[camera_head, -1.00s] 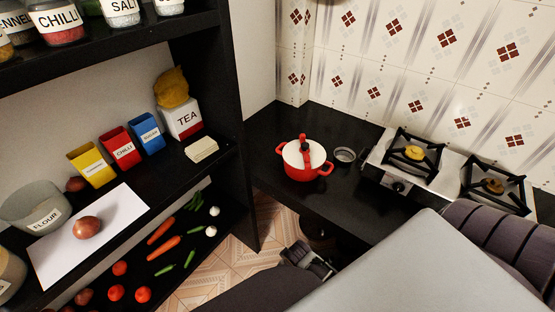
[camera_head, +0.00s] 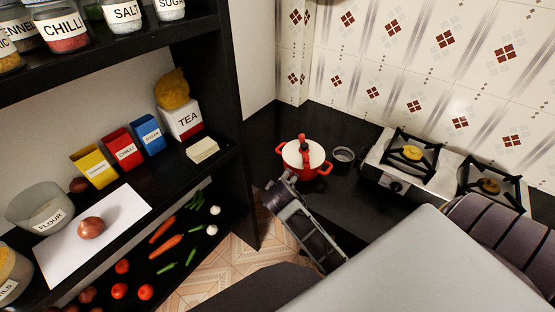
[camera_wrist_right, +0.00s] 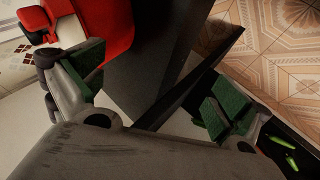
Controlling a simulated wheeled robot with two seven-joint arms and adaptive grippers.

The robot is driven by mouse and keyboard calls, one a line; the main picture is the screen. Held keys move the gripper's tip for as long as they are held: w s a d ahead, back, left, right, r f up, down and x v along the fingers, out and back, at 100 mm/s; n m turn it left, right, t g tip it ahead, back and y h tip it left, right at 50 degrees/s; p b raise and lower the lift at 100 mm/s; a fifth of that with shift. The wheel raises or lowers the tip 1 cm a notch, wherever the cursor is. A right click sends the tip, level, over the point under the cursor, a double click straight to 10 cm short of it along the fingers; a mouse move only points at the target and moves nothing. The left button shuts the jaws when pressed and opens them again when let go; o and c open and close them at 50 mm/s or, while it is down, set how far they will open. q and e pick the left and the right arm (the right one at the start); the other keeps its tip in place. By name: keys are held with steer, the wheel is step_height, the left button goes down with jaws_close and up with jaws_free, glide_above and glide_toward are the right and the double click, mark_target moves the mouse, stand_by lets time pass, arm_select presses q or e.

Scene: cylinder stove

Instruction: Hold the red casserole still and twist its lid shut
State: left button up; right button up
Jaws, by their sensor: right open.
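The red casserole (camera_head: 312,172) stands upright on the black counter, with its white lid (camera_head: 316,153) and red lid knob on top. Whether the lid is fully closed cannot be told. The red casserole (camera_wrist_right: 125,40) shows there at the top, close to the left finger; contact cannot be told. My left gripper is out of view.
A small round metal tin (camera_head: 344,155) sits right of the casserole, before the stove (camera_head: 398,187). A black shelf (camera_head: 232,158) with jars and vegetables stands on the left. Bare counter (camera_head: 345,205) lies in front of the tin.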

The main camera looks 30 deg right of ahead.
steer(key=w+d+r+n+t+h, duration=0.2)
steer(key=w+d+r+h, duration=0.1)
steer(key=w+r, duration=0.3)
steer(key=shift+w+r, duration=0.4)
steer(key=shift+w, duration=0.5)
steer(key=shift+x, duration=6.9)
